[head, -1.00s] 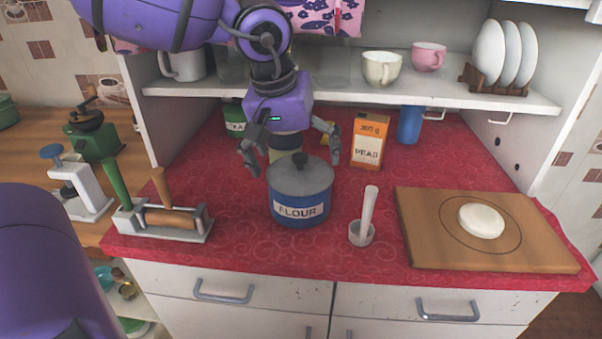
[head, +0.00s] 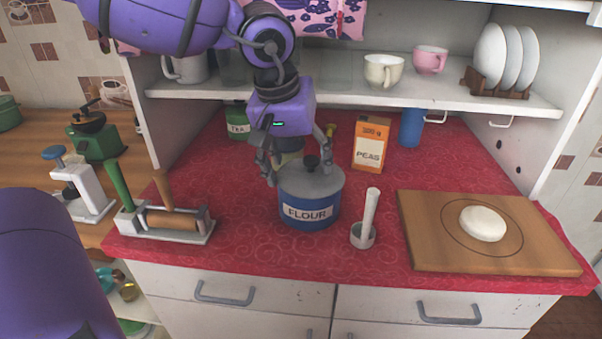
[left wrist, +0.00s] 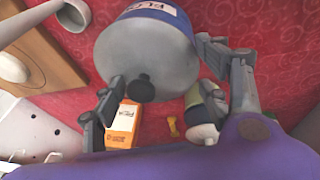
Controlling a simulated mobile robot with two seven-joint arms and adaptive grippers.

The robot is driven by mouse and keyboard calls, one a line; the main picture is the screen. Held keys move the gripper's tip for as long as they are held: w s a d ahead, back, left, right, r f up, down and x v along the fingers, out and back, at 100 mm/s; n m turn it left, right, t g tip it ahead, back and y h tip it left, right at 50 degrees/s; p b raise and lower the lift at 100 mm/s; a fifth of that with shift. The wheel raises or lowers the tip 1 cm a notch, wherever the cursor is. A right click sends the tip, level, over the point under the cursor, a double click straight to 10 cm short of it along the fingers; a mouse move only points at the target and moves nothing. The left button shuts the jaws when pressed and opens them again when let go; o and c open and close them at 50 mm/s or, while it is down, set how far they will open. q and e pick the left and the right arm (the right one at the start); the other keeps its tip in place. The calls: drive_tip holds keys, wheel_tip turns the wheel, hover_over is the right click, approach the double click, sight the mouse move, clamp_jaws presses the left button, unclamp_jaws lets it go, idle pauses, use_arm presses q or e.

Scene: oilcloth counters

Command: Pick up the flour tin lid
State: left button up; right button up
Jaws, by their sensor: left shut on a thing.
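The blue flour tin (head: 308,212) stands upright on the red counter, with its grey lid (head: 325,182) on top and a dark knob in the middle. The lid and knob also show in the left wrist view (left wrist: 150,60). My left gripper (head: 299,163) comes down from behind the tin. Its fingers (left wrist: 160,68) are closed against the lid, one on each side of the knob, near the rim. The fingertips' exact contact is hard to see. My right gripper is not in view.
An orange peas box (head: 370,146) and a green tea tin (head: 237,124) stand behind. A mortar with pestle (head: 363,236) is close on the right, beside a board (head: 420,255) with dough (head: 482,222). A rolling pin stand (head: 170,222) is left. A shelf (head: 440,93) hangs above.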

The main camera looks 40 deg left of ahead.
use_arm(q)
drive_tip(key=shift+s+f, duration=0.2)
drive_tip(key=shift+f, duration=0.05)
